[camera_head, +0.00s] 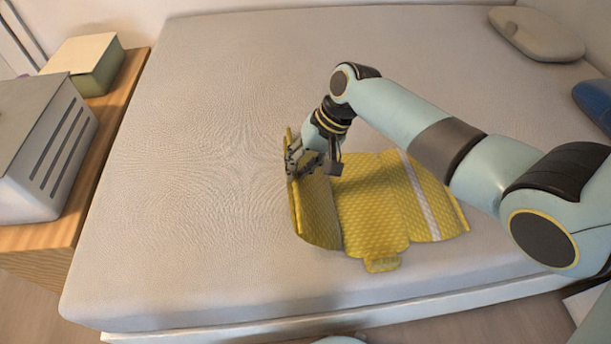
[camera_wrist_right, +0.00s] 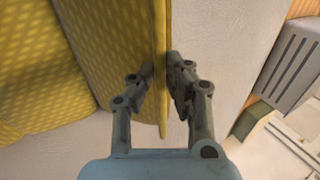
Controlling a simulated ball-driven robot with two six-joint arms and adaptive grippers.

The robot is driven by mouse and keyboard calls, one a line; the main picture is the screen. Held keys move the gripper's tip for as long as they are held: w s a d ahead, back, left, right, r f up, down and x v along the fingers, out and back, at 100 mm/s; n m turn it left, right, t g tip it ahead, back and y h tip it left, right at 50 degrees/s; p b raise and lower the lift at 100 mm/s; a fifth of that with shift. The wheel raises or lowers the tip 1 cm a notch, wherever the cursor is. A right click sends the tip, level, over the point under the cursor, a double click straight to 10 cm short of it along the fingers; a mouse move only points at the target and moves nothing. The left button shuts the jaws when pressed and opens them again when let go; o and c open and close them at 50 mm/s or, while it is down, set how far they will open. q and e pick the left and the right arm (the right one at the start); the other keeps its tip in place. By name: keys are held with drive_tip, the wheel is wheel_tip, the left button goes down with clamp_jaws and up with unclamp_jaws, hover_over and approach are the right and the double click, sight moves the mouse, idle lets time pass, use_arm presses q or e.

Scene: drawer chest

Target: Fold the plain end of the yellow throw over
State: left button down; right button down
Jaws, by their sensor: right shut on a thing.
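The yellow throw (camera_head: 372,209) lies on the bed, with a quilted pattern and a white stripe (camera_head: 424,202) near its right end. Its plain left end is raised and stands up from the mattress. My right gripper (camera_head: 293,164) is at that left end, shut on its edge. In the right wrist view, the throw (camera_wrist_right: 110,60) hangs between the two fingers of the right gripper (camera_wrist_right: 163,85). A small flap of the throw sticks out at its front edge. Part of the throw is hidden behind my right arm. My left gripper is not in view.
The bed (camera_head: 200,120) is wide and bare to the left of and behind the throw. A wooden stand (camera_head: 105,120) on the left holds a slatted grey box (camera_head: 45,150) and a green-and-white box (camera_head: 85,62). A grey cushion (camera_head: 537,35) and a blue item (camera_head: 595,100) lie at right.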

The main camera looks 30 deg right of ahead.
drive_tip(key=shift+s+d+r+y, duration=0.2)
drive_tip(key=shift+d+y, duration=0.1)
drive_tip(key=shift+d, duration=0.05)
drive_tip(key=shift+s+d+r+t+y, duration=0.2)
drive_tip(key=shift+d+r+t+y, duration=0.1)
drive_tip(key=shift+d+y, duration=0.15)
drive_tip(key=shift+s+d, duration=0.2)
drive_tip(key=shift+d, duration=0.15)
drive_tip(key=shift+d+r+t+y, duration=0.1)
drive_tip(key=shift+r+t+y, duration=0.15)
drive_tip(key=shift+t+y, duration=0.1)
drive_tip(key=shift+d, duration=0.1)
